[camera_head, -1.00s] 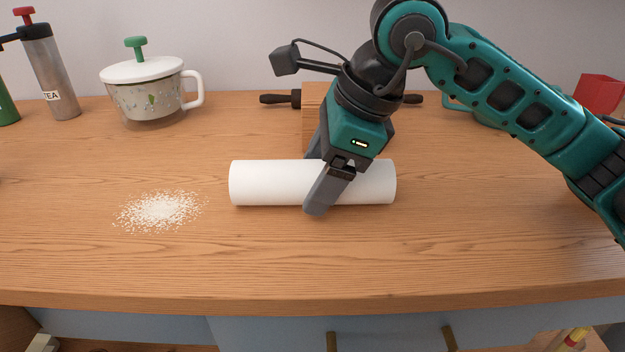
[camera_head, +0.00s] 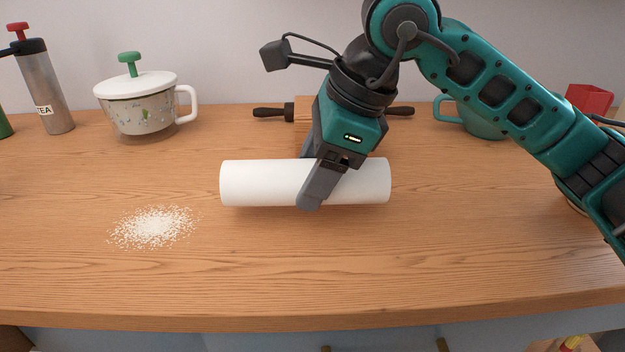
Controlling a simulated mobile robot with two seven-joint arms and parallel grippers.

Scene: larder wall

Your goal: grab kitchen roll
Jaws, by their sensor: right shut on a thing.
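The kitchen roll (camera_head: 255,183) is a plain white cylinder lying sideways over the wooden counter, long axis running left to right. My right gripper (camera_head: 312,190) reaches down from above and is shut on the kitchen roll near its middle. One finger shows across the front of the roll; the other is mostly hidden behind it. The roll is level and appears slightly above the counter. My left gripper is not in view.
A pile of white grains (camera_head: 152,227) lies left of the roll. A lidded pot (camera_head: 142,108) and a tea canister (camera_head: 45,90) stand at the back left. The front counter is clear.

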